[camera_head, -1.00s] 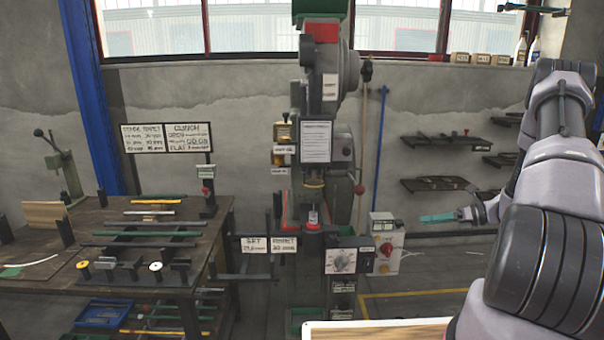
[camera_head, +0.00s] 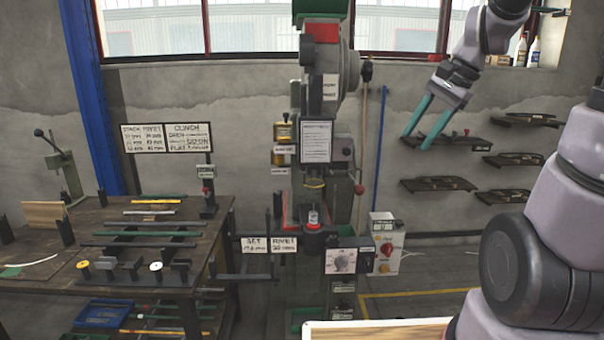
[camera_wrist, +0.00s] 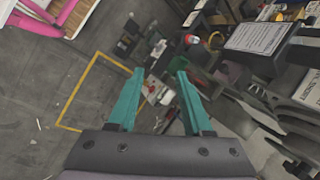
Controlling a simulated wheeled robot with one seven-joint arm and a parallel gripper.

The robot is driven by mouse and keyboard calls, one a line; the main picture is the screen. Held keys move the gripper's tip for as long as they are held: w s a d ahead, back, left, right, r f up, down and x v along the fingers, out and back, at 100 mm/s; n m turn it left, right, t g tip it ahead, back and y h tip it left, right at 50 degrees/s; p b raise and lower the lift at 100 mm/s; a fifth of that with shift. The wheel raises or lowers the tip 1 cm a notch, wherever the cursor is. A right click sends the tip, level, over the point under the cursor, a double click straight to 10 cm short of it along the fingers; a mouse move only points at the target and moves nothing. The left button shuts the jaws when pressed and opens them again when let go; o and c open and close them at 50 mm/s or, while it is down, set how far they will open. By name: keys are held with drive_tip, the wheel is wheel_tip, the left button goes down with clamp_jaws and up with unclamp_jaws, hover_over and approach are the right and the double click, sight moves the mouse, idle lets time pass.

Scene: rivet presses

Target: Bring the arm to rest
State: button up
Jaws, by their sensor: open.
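My gripper (camera_head: 418,128) is raised high at the upper right in the head view, in front of the back wall. Its two teal fingers point down and to the left and stand apart, with nothing between them. The fingers also show in the wrist view (camera_wrist: 160,85), open and empty above the press area and floor. My arm bends up along the right side of the head view. The gripper touches nothing that I can see.
A rivet press (camera_head: 318,150) stands in the centre. A control box (camera_head: 385,243) is beside it. A workbench (camera_head: 60,275) with rods is at left. Wall shelves (camera_head: 440,184) are at right, behind the gripper. A light board edge (camera_head: 375,333) is at the bottom.

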drive_tip(key=s+r+n+t+h, duration=0.1)
drive_tip(key=s+r+n+t, duration=0.1)
drive_tip(key=s, duration=0.3)
drive_tip(key=s+a+r+n+t+h, duration=0.1)
drive_tip(key=s+r+n+t, duration=0.1)
drive_tip(key=s+r+n, duration=0.1)
drive_tip(key=shift+s+r+n, duration=0.4)
drive_tip(key=shift+s+n, duration=0.4)
drive_tip(key=shift+s, duration=0.4)
